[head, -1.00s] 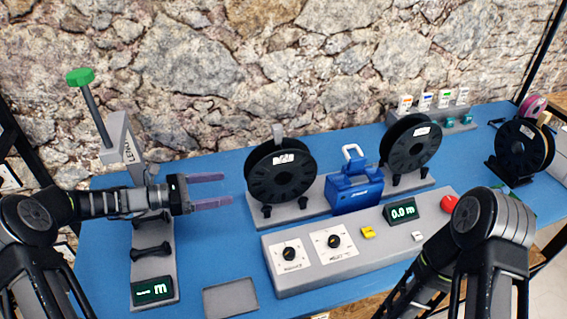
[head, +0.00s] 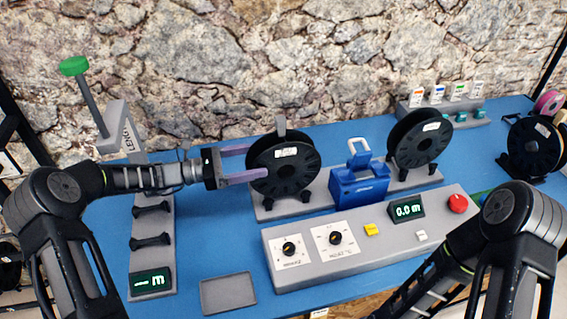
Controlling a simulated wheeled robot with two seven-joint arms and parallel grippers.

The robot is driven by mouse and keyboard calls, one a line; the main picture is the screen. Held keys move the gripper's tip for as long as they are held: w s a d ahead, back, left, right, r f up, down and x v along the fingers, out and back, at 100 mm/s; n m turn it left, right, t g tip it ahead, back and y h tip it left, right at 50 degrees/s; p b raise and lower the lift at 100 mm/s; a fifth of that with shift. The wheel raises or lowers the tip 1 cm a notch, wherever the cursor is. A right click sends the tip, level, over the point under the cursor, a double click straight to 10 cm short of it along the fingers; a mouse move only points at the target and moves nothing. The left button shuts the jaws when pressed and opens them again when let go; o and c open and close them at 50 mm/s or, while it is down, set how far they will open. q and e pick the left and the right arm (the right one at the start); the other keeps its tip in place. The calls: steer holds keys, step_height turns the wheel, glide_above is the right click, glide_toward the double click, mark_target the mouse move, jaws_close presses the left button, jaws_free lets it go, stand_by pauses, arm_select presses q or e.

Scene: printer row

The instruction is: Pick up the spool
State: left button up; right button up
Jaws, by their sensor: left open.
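A black spool (head: 287,174) with a white label stands upright on a grey stand in the middle of the head view. My left gripper (head: 247,163) is open, its two purple fingers reaching to the spool's left edge. The far finger partly passes behind the spool's rim, and the near finger lies in front of its left side. I cannot tell whether either finger touches it. A second black spool (head: 420,146) stands on the right end of the stand. My right gripper is out of view; only my right arm shows at the lower right.
A blue padlock-shaped box (head: 357,187) sits between the spools. A grey control panel (head: 290,272) with dials, buttons and a display lies in front. A lever device (head: 112,125) with a green knob stands left. A shallow grey tray (head: 228,308) lies at the front. Another dark spool (head: 535,147) is far right.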

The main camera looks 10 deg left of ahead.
mark_target(274, 155)
arm_select(q)
steer(key=shift+w+d, duration=0.15)
steer(key=shift+d, duration=0.2)
steer(key=p+x, duration=0.2)
steer(key=x, duration=0.2)
steer(key=shift+w+d+r, duration=0.15)
steer(key=shift+w+d, duration=0.05)
steer(key=shift+d, duration=0.05)
steer(key=shift+w+d, duration=0.15)
steer(key=shift+d, duration=0.1)
steer(key=shift+c, duration=0.6)
jaws_close()
stand_by(0.3)
